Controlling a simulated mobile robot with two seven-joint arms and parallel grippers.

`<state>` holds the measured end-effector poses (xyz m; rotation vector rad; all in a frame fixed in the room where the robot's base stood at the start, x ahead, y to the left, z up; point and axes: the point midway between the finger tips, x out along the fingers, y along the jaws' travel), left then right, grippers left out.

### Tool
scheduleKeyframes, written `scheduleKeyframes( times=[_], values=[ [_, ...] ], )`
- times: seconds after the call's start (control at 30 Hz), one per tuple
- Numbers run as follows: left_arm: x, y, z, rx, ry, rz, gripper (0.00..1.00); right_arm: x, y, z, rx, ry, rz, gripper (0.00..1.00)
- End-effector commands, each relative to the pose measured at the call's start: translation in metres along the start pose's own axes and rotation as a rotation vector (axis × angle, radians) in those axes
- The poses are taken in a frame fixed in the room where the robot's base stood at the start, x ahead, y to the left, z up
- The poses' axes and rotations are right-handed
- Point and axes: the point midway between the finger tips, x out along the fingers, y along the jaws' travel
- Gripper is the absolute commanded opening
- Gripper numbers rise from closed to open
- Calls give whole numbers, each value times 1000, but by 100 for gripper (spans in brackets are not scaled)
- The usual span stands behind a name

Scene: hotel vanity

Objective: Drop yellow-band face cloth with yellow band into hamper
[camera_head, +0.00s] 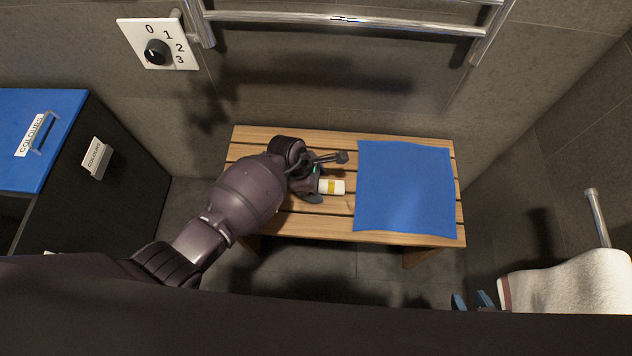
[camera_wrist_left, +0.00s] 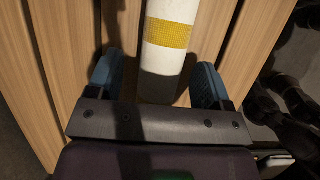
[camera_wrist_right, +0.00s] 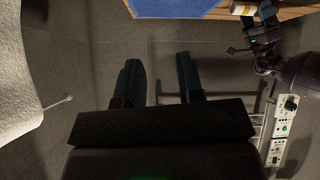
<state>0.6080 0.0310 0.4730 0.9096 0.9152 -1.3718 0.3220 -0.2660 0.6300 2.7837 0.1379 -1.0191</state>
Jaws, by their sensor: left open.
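The yellow-band face cloth is a white roll (camera_head: 326,186) with a yellow band, lying on the slatted wooden bench (camera_head: 300,230). In the left wrist view the roll (camera_wrist_left: 160,62) lies between the two blue fingers of my left gripper (camera_wrist_left: 159,85), with a gap visible on each side. My left gripper (camera_head: 318,178) is open and low over the bench at the roll. The hamper (camera_head: 122,205) is a dark box at the left with a blue lid (camera_head: 62,108) marked COLOURS. My right gripper (camera_wrist_right: 160,82) is open and empty, over the floor.
A blue cloth (camera_head: 405,187) lies flat on the bench's right side. A chrome towel rail (camera_head: 345,22) and dial plate (camera_head: 158,45) are on the wall behind. A white towel (camera_head: 570,285) hangs at the right, near my right gripper. Grey floor surrounds the bench.

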Motion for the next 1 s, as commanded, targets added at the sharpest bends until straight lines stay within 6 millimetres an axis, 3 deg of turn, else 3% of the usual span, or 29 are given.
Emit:
scheduleKeyframes(
  times=[0.2, 0.5, 0.7, 1.0],
  values=[
    [-42, 5, 3, 7, 2, 14, 73, -6, 4, -13, 26, 18, 6, 35],
    [-97, 4, 3, 6, 1, 11, 73, -15, 8, -1, 66, -23, 14, 35],
    [-116, 2, 1, 4, 1, 6, 73, -16, 8, -4, 72, -20, 16, 35],
    [-120, 0, 1, 2, -1, 0, 73, -17, 6, -5, 72, -16, 15, 35]
  ],
)
